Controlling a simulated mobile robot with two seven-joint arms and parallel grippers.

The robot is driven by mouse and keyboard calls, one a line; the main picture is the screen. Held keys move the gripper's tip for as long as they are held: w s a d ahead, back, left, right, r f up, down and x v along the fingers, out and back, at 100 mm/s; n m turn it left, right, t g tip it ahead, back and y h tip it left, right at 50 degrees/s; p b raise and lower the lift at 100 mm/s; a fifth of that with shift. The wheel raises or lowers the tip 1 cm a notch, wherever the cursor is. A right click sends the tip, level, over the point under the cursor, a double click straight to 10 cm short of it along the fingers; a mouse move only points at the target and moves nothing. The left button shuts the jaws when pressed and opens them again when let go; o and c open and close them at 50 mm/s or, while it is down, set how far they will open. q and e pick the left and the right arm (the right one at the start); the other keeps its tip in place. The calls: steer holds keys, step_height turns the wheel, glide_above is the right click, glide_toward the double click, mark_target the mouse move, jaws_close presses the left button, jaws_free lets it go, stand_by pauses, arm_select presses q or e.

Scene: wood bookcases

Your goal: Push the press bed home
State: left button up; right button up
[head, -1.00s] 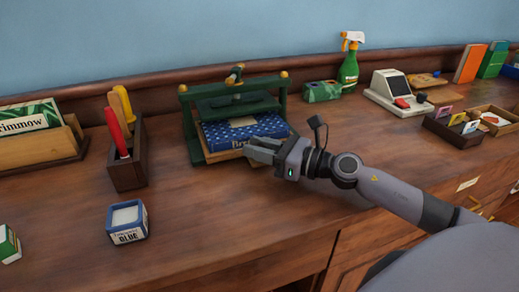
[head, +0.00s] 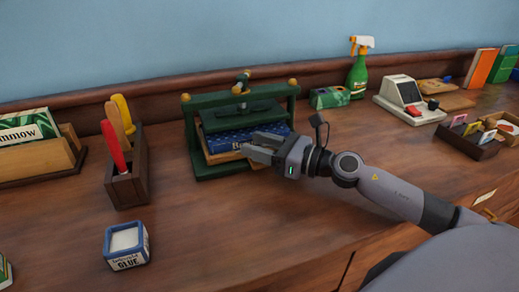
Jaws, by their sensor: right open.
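The green press (head: 190,128) with gold knobs stands at the back of the counter. Its wooden bed (head: 223,157) carries a blue patterned book (head: 228,136) and lies mostly inside the frame, under the dark green plate (head: 240,114). How far the bed still sticks out is hard to tell, as my gripper covers its front right part. My right gripper (head: 262,149) is at the front of the bed, its fingers pointing left and open; whether they touch the bed is unclear. My left gripper is not in view.
A tool holder (head: 128,178) with colored handles and a glue box (head: 126,246) stand left of the press. A green box (head: 329,97), spray bottle (head: 358,72) and card reader (head: 402,97) stand to the right. The counter in front is clear.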

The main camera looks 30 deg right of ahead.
steer(key=shift+s+a+f, duration=0.1)
steer(key=shift+f, duration=0.05)
steer(key=shift+s+d+f, duration=0.15)
steer(key=shift+s+d, duration=0.1)
steer(key=shift+s, duration=0.05)
steer(key=b+v, duration=0.1)
steer(key=v, duration=0.2)
steer(key=shift+s+d, duration=0.1)
steer(key=shift+s, duration=0.15)
steer(key=shift+r+b+v, duration=0.25)
steer(key=shift+b+v, duration=0.15)
steer(key=shift+v, duration=0.9)
